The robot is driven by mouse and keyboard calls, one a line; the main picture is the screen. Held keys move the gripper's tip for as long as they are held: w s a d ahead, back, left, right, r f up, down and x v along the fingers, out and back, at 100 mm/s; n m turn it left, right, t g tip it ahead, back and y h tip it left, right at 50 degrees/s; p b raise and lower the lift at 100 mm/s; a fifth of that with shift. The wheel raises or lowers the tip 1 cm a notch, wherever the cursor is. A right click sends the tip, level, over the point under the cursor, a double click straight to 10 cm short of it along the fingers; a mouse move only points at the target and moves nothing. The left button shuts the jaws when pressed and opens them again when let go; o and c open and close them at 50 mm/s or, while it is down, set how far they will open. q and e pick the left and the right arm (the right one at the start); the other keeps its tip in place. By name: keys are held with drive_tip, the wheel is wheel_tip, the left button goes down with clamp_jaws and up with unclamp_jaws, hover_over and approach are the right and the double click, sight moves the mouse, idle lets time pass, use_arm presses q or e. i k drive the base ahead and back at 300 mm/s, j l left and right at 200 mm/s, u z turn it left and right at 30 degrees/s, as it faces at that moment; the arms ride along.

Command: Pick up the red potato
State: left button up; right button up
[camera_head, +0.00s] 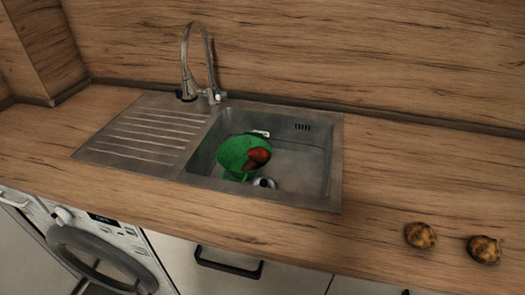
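A red potato (259,155) sits in a green colander (232,151) inside the sink basin, toward the basin's left side. A darker reddish-brown piece shows just below it in the colander; I cannot tell whether it is a second potato. Two brown, mottled potato-like items lie on the counter at the lower right, one (420,235) left of the other (485,249). Neither of my grippers is in view.
The metal sink (310,165) has a ribbed drainboard (150,130) on its left and a tall curved faucet (186,60) behind. The wooden counter (410,170) right of the sink is mostly clear. A washing machine (95,245) and drawer handle (228,264) are below.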

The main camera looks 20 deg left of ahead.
sight(259, 155)
drive_tip(key=j+u, duration=0.3)
drive_tip(key=u, duration=0.2)
drive_tip(key=j+u, duration=0.3)
drive_tip(key=u, duration=0.15)
